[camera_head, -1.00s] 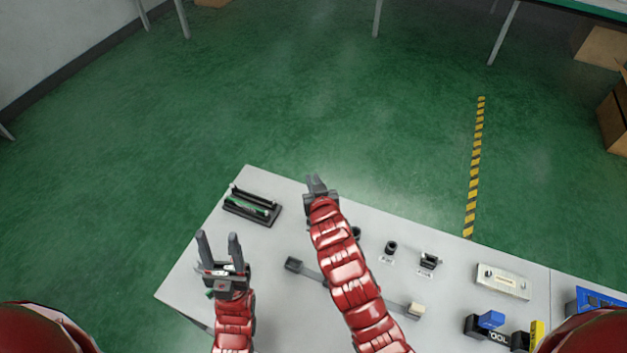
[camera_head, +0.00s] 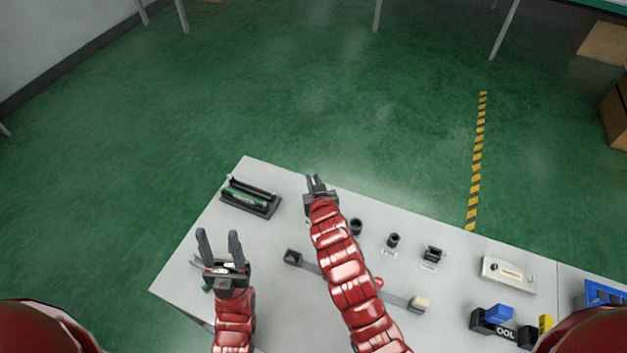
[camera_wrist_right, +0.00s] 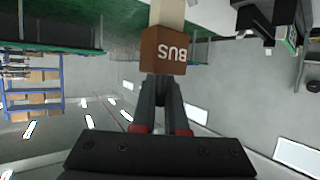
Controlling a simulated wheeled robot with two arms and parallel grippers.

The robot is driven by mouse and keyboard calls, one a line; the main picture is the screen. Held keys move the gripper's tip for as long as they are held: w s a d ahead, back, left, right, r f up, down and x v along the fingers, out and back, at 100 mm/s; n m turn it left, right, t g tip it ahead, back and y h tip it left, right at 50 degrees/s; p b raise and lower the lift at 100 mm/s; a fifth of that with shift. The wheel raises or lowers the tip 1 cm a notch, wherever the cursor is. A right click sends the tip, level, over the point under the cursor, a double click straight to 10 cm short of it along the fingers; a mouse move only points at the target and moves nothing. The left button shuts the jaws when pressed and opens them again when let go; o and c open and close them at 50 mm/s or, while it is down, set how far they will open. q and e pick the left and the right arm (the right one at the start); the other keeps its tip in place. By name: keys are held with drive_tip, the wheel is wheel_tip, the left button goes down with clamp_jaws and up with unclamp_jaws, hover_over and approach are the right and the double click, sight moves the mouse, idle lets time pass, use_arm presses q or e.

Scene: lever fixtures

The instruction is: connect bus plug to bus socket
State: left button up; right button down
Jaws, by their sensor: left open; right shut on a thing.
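My right gripper (camera_head: 316,184) is over the table's far edge in the head view. In the right wrist view its fingers (camera_wrist_right: 161,95) are shut on a brown block marked BUS (camera_wrist_right: 163,50), the bus plug. A cream part shows at the plug's far end. The plug is hidden in the head view. My left gripper (camera_head: 219,242) is open and empty at the table's left side, fingers pointing away from me. Several small black fittings stand right of my right arm, such as one (camera_head: 393,240) with a label too small to read. I cannot tell which is the bus socket.
A black rack with a green strip (camera_head: 250,196) stands at the table's far left corner. A grey bar (camera_head: 395,299) runs beneath my right arm. A pale box (camera_head: 508,274) and a blue-topped block (camera_head: 497,314) stand to the right. The table's left part is mostly bare.

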drive_tip(key=shift+b, duration=0.3)
idle(0.6)
drive_tip(key=shift+b, duration=0.3)
drive_tip(key=shift+b, duration=0.3)
idle(0.4)
drive_tip(key=shift+f, duration=0.35)
drive_tip(key=shift+s+f+b, duration=0.2)
drive_tip(key=shift+f+b, duration=0.1)
drive_tip(key=shift+b, duration=0.35)
